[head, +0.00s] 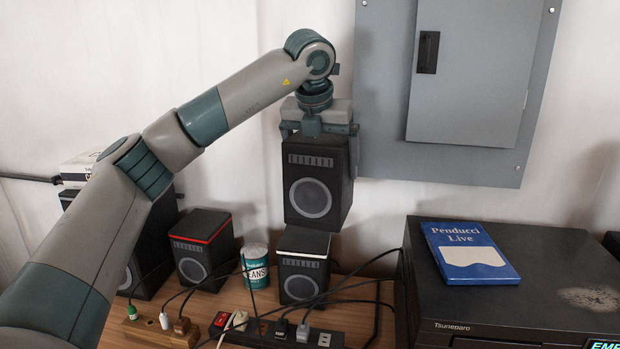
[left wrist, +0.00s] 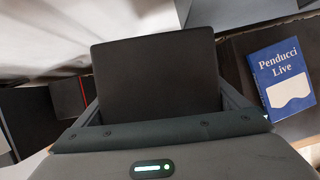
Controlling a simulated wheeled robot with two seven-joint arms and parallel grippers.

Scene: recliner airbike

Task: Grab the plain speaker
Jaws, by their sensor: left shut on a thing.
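A black plain speaker (head: 312,190) with a round grey cone hangs in the head view, held above a speaker with a white top edge. My left gripper (head: 318,130) is shut on its upper part from above. In the left wrist view the plain speaker's dark top (left wrist: 155,75) fills the space between the fingers of my left gripper (left wrist: 160,112). The held speaker looks upright and clear of the table. My right gripper is not in view.
Below stand the white-edged speaker (head: 302,278), a can (head: 255,266) and a red-edged speaker (head: 203,262). Power strips and cables lie in front on the wooden table. A black player (head: 530,275) bears a blue book (head: 470,252). A grey wall cabinet (head: 450,90) is close behind.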

